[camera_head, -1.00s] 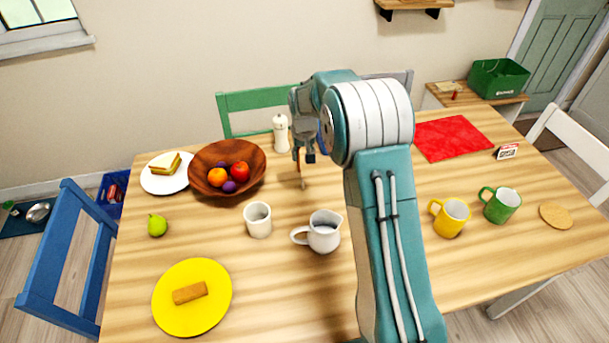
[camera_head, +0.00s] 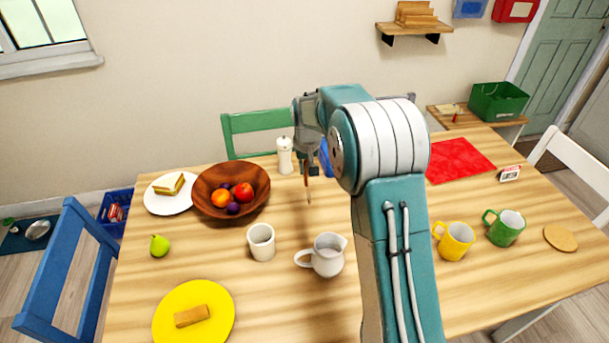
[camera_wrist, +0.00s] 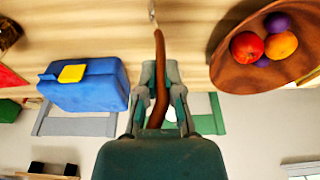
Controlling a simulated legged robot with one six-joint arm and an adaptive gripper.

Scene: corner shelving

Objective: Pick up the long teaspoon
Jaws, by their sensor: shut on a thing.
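The long teaspoon has a curved brown handle, seen in the wrist view (camera_wrist: 160,65) between my gripper's fingers. Its thin metal part runs out past the picture's top edge. In the head view, the teaspoon (camera_head: 307,186) hangs nearly upright below my gripper (camera_head: 308,166), near the far side of the table. My gripper, also in the wrist view (camera_wrist: 160,85), is shut on the brown handle. The spoon's bowl is not clear in either view. I cannot tell for sure how far its lower end is from the table.
A white pepper mill (camera_head: 285,157) and a wooden fruit bowl (camera_head: 212,182) stand left of my gripper. A white cup (camera_head: 261,243) and white jug (camera_head: 327,257) stand nearer. A blue box (camera_wrist: 85,92) is close by.

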